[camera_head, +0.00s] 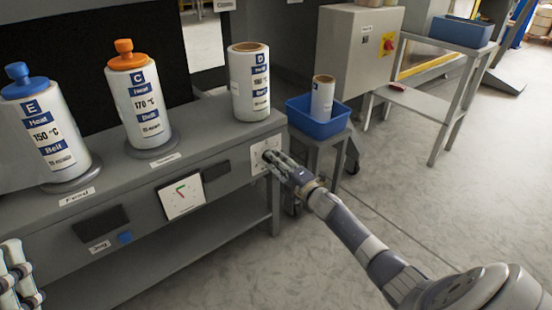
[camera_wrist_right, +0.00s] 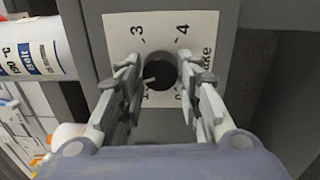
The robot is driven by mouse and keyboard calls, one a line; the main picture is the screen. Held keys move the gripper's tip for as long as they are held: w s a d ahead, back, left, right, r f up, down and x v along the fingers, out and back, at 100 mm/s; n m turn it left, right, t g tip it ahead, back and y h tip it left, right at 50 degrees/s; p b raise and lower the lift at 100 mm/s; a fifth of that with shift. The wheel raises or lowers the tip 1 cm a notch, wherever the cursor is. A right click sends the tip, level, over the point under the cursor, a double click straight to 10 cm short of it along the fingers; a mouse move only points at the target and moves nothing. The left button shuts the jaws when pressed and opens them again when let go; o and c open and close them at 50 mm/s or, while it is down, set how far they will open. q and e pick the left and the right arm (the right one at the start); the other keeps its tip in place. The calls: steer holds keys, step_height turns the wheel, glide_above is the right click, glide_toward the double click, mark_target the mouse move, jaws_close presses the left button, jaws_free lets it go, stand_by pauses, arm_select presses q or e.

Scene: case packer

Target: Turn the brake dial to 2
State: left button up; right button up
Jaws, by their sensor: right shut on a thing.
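The brake dial is a round black knob (camera_wrist_right: 160,74) on a white label (camera_wrist_right: 118,32) on the grey machine front. The label shows 3 at upper left, 4 at upper right and part of the word "brake"; the lower digits are partly covered, and I cannot see a 2. A pale pointer mark on the knob points to the lower left, near what looks like 1. My right gripper (camera_head: 271,158) is shut on the dial, with one finger on each side, also in the wrist view (camera_wrist_right: 160,70). My left gripper (camera_head: 17,272) shows partly at the lower left edge; its jaws are unclear.
A gauge (camera_head: 182,195) is left of the dial. White rolls E (camera_head: 45,130), C (camera_head: 138,100) and D (camera_head: 250,85) stand on the bench top. A blue bin (camera_head: 318,124) with another roll sits on a stand behind the right gripper. Open floor lies at right.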

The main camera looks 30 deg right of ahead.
arm_select(q)
steer(key=w+f+g+y+p, duration=0.2)
steer(key=w+f+g, duration=0.4)
steer(key=w+f, duration=0.1)
steer(key=shift+d+f, duration=0.4)
steer(key=shift+f, duration=0.1)
arm_select(e)
steer(key=shift+m, duration=2.2)
steer(key=o, duration=1.1)
steer(key=shift+c, duration=0.2)
steer(key=shift+s, duration=0.15)
steer(key=s, duration=1.1)
steer(key=shift+s+d+f, duration=0.3)
steer(key=shift+s, duration=0.1)
steer(key=shift+a, duration=0.1)
